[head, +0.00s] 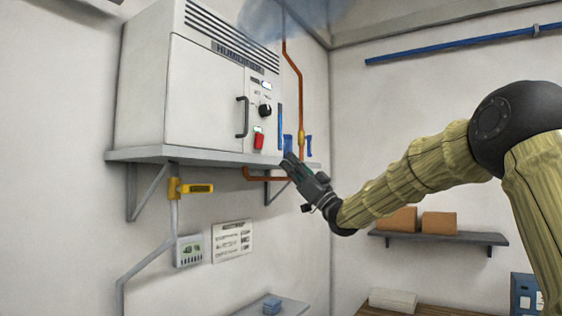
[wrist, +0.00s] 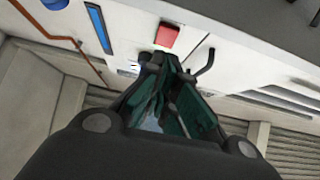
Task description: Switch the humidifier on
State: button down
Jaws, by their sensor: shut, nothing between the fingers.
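The white humidifier (head: 205,95) sits on a grey wall shelf. Its front has a black door handle (head: 242,117), a black knob (head: 265,110) and a red switch (head: 258,138) low on the right panel. In the wrist view the red switch (wrist: 168,36) is just beyond my fingertips, with the handle (wrist: 206,62) to its right. My gripper (head: 288,158) is shut and empty, below and right of the switch in the head view; its fingertips also show in the wrist view (wrist: 160,60). I see no contact with the switch. The switch's tilt is too small to tell.
Blue-grey haze (head: 278,18) hangs above the humidifier. The shelf edge (head: 190,157) runs beneath the unit. A yellow-handled valve (head: 190,188) is below the shelf.

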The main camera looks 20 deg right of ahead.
jog(key=b+v, duration=0.1)
jog(key=v, duration=0.2)
jog(key=shift+s+d+f, duration=0.1)
jog(key=shift+s+f, duration=0.05)
jog(key=shift+f, duration=0.05)
dwell(0.3)
